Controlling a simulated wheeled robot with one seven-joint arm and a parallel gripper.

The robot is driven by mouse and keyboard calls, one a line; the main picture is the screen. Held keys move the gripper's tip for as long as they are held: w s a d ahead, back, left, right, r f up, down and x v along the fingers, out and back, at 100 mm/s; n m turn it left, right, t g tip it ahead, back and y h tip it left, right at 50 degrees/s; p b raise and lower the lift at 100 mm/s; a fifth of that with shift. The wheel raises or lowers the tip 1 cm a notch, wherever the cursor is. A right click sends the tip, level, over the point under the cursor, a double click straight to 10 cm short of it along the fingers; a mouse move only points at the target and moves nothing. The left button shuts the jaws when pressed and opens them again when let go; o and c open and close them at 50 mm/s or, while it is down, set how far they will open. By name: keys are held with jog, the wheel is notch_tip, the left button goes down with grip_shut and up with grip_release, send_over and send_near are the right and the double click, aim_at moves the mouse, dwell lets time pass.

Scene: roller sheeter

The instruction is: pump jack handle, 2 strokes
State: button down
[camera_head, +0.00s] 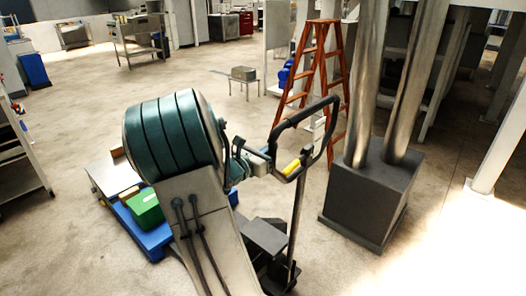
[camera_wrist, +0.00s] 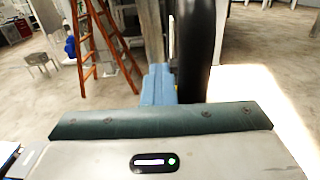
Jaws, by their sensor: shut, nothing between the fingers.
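The jack handle (camera_head: 300,116) is a black loop on an upright post, standing right of the middle in the head view. A yellow piece shows inside the loop. My gripper (camera_head: 268,160) is at the loop's left side, shut and holding nothing. In the wrist view my gripper's blue-grey fingers (camera_wrist: 158,84) point forward, and the thick black bar of the handle (camera_wrist: 195,50) stands close to their right. I cannot tell whether they touch it. The dark jack body (camera_head: 268,238) below is partly hidden by my arm.
A blue pallet (camera_head: 150,240) with a green box (camera_head: 146,207) lies left of my arm. A dark block (camera_head: 370,195) with metal columns stands right of the handle. An orange stepladder (camera_head: 312,70) is behind it. Open floor lies to the left and beyond.

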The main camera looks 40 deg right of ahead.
jog(key=shift+s+d, duration=0.1)
jog(key=shift+s, duration=0.65)
jog(key=s, duration=0.2)
jog(key=s+b, duration=0.1)
jog(key=s, duration=0.2)
jog(key=shift+s+d+f, duration=0.1)
jog(key=shift+s+d, duration=0.15)
jog(key=shift+s, duration=0.25)
jog(key=shift+s+d+f+b, duration=0.15)
jog(key=shift+s+b, duration=0.35)
jog(key=shift+s, duration=0.9)
jog(key=shift+s+d+f+b, duration=0.1)
jog(key=shift+s+f+b, duration=0.25)
jog(key=shift+s, duration=1)
jog(key=shift+r, duration=0.1)
jog(key=s+b, duration=0.2)
jog(key=s+f+b, duration=0.1)
jog(key=s+b, duration=0.2)
jog(key=shift+s+d, duration=0.15)
jog(key=shift+s, duration=0.2)
